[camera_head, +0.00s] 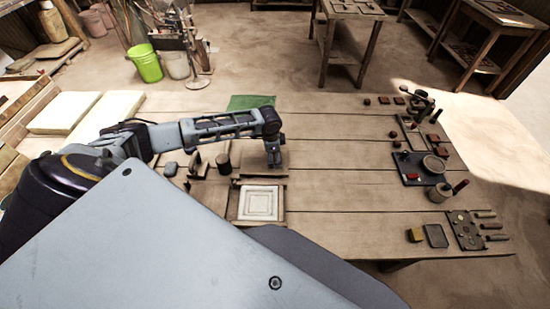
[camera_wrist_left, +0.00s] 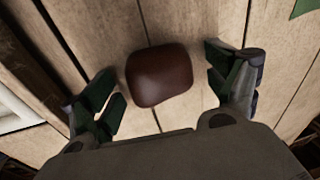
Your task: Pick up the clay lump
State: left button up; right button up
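The clay lump (camera_wrist_left: 159,75) is a smooth, dark reddish-brown rounded block on the plank table in the left wrist view. My left gripper (camera_wrist_left: 160,82) is open, with one dark finger on each side of the lump. Gaps of bare wood show between the lump and both fingers, so it is not gripped. In the head view, my left gripper (camera_head: 274,160) points down over the table behind the pale square tile mould (camera_head: 260,203). I cannot make out the lump there; the gripper seems to hide it. My right gripper is not in view.
A green cloth (camera_head: 251,102) lies at the far table edge. A dark cylinder (camera_head: 223,164) and small wooden pieces stand left of the gripper. Tools, a black tray (camera_head: 411,178) and small blocks line the right side. The table (camera_head: 340,185) between is clear.

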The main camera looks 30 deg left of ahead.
aim_at(274, 157)
pick_arm(q)
jog(key=c, duration=1.2)
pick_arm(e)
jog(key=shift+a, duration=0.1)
pick_arm(q)
jog(key=shift+r, duration=0.1)
jog(key=shift+c, duration=0.2)
notch_tip(274, 157, up, 10)
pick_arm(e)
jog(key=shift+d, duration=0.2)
pick_arm(q)
jog(key=shift+s, duration=0.15)
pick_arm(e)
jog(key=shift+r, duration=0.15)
